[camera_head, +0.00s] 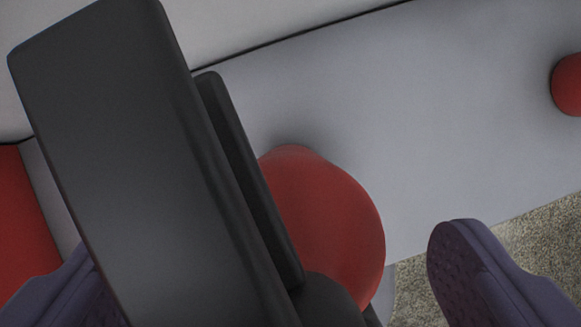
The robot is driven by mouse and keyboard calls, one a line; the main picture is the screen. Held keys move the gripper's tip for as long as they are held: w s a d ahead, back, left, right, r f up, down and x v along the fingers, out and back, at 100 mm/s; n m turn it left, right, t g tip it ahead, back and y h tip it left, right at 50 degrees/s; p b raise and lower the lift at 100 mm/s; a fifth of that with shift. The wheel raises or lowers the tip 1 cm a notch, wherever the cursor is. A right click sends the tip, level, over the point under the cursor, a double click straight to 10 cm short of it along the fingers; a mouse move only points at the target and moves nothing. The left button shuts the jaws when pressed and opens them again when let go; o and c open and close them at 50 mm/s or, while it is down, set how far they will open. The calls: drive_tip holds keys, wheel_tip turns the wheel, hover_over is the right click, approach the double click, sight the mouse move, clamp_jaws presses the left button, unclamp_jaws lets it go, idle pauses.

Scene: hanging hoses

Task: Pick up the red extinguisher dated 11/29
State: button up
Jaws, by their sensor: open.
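A red extinguisher (335,220) is close below the camera, at the middle of the view. A large black double bar (140,150), apparently its handle and lever, covers the left part of its red body. No date label shows, so I cannot read a date. My gripper (267,250) is open, with one purple finger at the lower left and one at the lower right. The extinguisher's handle and body lie between the fingers in the picture. The left finger is partly hidden behind the black bar. I cannot see any finger touching the extinguisher.
A light grey surface (440,140) with a dark seam lies behind the extinguisher. A red rounded object (569,85) is at the right edge. A red area (22,220) shows at the left edge. Speckled ground (540,235) shows at the lower right.

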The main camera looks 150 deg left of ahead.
drive_tip(key=shift+w+d+f, duration=0.2)
drive_tip(key=shift+f, duration=0.45)
drive_tip(key=shift+r, duration=0.1)
clamp_jaws()
drive_tip(key=shift+r, duration=0.15)
